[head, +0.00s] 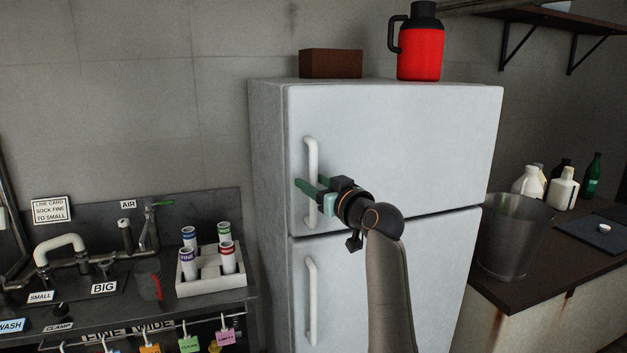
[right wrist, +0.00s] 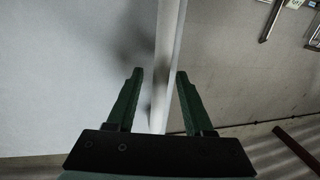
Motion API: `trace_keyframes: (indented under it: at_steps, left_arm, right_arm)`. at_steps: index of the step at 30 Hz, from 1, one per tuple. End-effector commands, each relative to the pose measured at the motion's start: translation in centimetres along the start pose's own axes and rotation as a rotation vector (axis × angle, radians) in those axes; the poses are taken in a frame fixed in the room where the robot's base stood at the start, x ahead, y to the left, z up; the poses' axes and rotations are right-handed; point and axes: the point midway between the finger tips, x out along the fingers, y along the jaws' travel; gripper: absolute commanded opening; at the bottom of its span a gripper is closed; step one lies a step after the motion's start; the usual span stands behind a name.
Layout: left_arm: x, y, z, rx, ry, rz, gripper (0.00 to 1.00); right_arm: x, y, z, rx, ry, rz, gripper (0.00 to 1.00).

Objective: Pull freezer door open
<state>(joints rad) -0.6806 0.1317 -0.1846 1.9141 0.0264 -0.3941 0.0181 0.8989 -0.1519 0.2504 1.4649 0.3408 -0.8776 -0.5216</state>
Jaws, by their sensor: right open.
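The white refrigerator (head: 265,190) stands against the wall. Its upper freezer door (head: 420,140) looks shut, with a white vertical handle (head: 311,155) near its left edge. My right gripper (head: 309,184) is at the lower part of this handle, its green fingers open and pointing left. In the right wrist view a pale bar, which looks like the handle (right wrist: 168,70), runs between the spread fingers (right wrist: 157,88), with visible gaps at both sides. My left gripper is not in view.
The lower door has its own handle (head: 311,300). A red jug (head: 420,53) and a brown box (head: 331,64) stand on top. A sink counter with a tube rack (head: 212,285) is at left. A bucket (head: 514,235) and bottles stand on the right counter (head: 560,245).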

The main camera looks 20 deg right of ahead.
Motion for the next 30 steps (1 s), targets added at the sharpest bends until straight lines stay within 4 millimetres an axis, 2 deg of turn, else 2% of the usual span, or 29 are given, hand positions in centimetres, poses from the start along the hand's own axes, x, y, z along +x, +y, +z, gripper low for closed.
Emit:
trace_keyframes:
  at_steps: [11,25,30]
  left_arm:
    - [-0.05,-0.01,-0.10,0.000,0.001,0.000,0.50]
    - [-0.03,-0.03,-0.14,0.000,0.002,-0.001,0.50]
    - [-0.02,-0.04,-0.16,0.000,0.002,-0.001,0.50]
  right_arm:
    - [0.41,-0.03,-0.02,0.000,0.001,0.000,0.52]
    - [0.39,-0.03,0.00,0.000,0.001,0.000,0.00]
    - [0.39,-0.04,0.01,0.000,0.000,-0.001,0.00]
